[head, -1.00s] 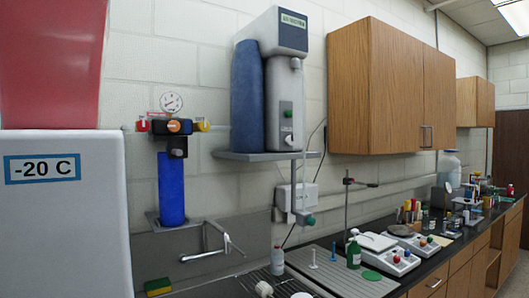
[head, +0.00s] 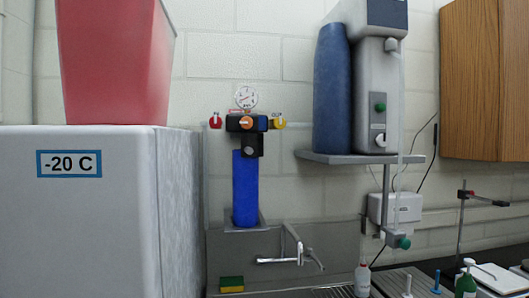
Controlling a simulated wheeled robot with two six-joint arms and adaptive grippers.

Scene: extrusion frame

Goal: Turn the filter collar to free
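A water filter hangs on the back wall, left of centre in the head view. Its blue cylinder (head: 245,190) stands upright below a black block (head: 249,146), which may be the collar; any markings on it are too small to read. A round gauge (head: 246,96) sits on top. Neither of my grippers is in view.
A grey -20 C freezer (head: 95,225) with a red bin (head: 105,65) on top stands close at left. A sink faucet (head: 290,258) and a yellow-green sponge (head: 231,284) are below the filter. A shelf (head: 360,158) with a grey machine (head: 375,95) juts out at right.

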